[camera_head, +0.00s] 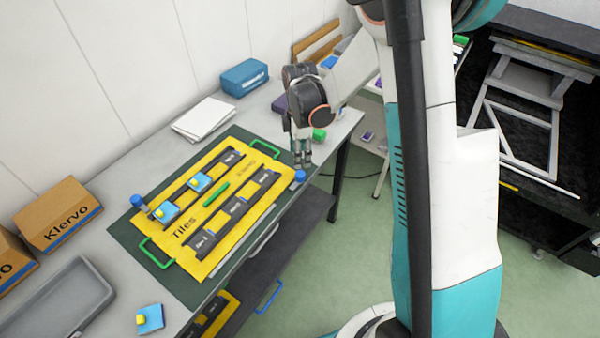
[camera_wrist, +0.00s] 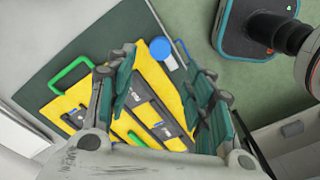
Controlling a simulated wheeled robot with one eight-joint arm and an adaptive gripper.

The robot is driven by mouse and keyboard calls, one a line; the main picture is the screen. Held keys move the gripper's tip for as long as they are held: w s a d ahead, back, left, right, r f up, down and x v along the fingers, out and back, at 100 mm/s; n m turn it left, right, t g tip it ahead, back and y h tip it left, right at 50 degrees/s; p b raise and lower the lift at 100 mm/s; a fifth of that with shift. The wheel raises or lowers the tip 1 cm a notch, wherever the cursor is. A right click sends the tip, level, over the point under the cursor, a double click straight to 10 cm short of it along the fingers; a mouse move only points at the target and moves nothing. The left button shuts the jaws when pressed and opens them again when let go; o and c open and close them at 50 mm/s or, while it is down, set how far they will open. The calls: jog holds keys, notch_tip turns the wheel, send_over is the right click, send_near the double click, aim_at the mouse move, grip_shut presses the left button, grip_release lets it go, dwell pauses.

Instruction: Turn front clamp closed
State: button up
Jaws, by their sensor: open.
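A clamp with a round blue knob (camera_head: 299,176) stands at the right corner of the yellow tile board (camera_head: 222,248), near the table's front edge. It also shows in the wrist view as a blue knob (camera_wrist: 160,48) with a pale stem. A second blue-knobbed clamp (camera_head: 137,201) stands at the board's left end. My gripper (camera_head: 302,163) points down close to the right clamp. In the wrist view my open gripper (camera_wrist: 155,58) has a finger on each side of the knob in the picture; I cannot tell whether they touch it.
The board has green handles (camera_head: 157,253) and dark slotted strips bearing blue tiles (camera_head: 201,182). A loose blue tile (camera_head: 150,319) and a grey tray (camera_head: 60,304) lie at the near left. Cardboard boxes (camera_head: 58,215), white paper (camera_head: 204,118) and a blue box (camera_head: 245,77) line the wall.

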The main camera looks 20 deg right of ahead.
aim_at(300, 173)
notch_tip(300, 173, down, 9)
jog(key=shift+b, duration=0.85)
jog(key=c, duration=1.1)
